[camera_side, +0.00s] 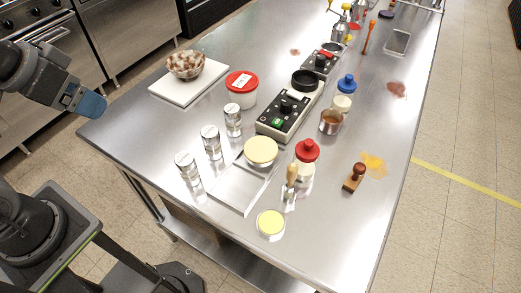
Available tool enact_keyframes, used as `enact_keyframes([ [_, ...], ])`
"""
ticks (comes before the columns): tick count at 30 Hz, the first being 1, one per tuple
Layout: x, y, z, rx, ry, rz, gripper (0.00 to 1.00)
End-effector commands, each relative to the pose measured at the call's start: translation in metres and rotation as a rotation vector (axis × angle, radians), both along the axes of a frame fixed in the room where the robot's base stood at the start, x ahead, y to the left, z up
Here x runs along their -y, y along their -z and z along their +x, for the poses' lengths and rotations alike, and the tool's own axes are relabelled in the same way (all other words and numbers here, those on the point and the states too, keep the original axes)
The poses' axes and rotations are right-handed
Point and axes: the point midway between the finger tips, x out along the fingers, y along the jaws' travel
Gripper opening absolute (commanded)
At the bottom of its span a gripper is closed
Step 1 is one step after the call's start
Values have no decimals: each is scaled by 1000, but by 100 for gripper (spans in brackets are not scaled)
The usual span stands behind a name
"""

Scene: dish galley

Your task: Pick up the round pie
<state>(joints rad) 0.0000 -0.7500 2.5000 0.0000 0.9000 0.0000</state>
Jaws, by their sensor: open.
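Two round, pale-yellow-topped items are in view, and I cannot tell for sure which is the round pie. The larger round item (261,149) sits at the far end of a flat metal tray or plate (237,187). A smaller round item with a pale rim (271,223) lies apart from it, near the table's front edge. My gripper (92,105), with blue fingers, is at the left, beyond the table's left edge in the picture. It is open and empty, well away from both round items. The gap between its fingers is hard to see.
Three metal cans (212,141) stand left of the tray. A red-lidded tub (242,88), a control box (284,113), a red-capped bottle (306,157), a wooden-handled tool (291,178) and a stamp (354,177) stand nearby. A bowl (186,65) rests on a white board (189,88).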

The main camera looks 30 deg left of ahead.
Motion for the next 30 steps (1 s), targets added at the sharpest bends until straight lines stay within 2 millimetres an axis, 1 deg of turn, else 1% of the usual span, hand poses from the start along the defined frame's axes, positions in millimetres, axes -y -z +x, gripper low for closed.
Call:
enact_keyframes([
  [1,0,0,0,0,0,0,84],
  [5,0,0,0,0,0,0,96],
  [12,0,0,1,-1,4,2,97],
  [14,2,-2,4,-7,21,7,97],
  [16,5,-7,12,-24,68,24,97],
  [17,8,-9,17,-36,97,33,97],
  [20,20,-18,41,-83,238,80,97],
  [24,46,-25,84,-155,486,156,97],
  [26,60,-24,102,-184,595,186,97],
  [27,70,-22,114,-203,667,205,97],
  [29,86,-17,132,-231,777,233,97],
  [30,98,-12,143,-248,850,252,97],
])
